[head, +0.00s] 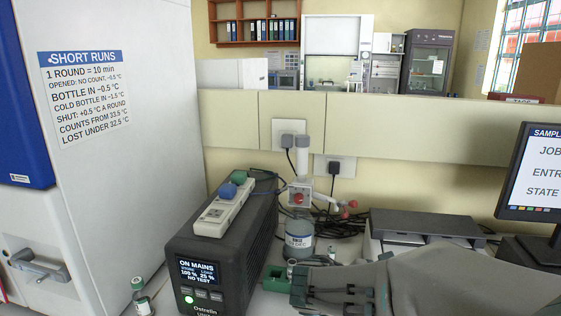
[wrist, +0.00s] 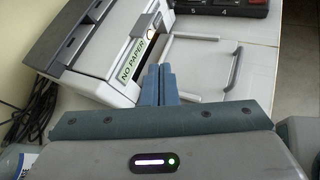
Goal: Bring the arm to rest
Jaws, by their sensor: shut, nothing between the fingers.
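My gripper (wrist: 162,72) shows in the wrist view with its two blue-grey fingers together and nothing between them. The fingertips appear in front of a grey and white printer (wrist: 97,45) with a "NO PAPER" label; I cannot tell whether they touch it. In the head view my grey arm reaches in from the lower right over the bench, and its fingertips cannot be made out there.
The printer (head: 425,224) stands behind my arm. A bottle (head: 299,240) and a dark power unit (head: 222,248) reading "ON MAINS" stand left of it. A small vial (head: 141,300) is beside the white incubator (head: 105,160). A monitor (head: 535,178) stands at right.

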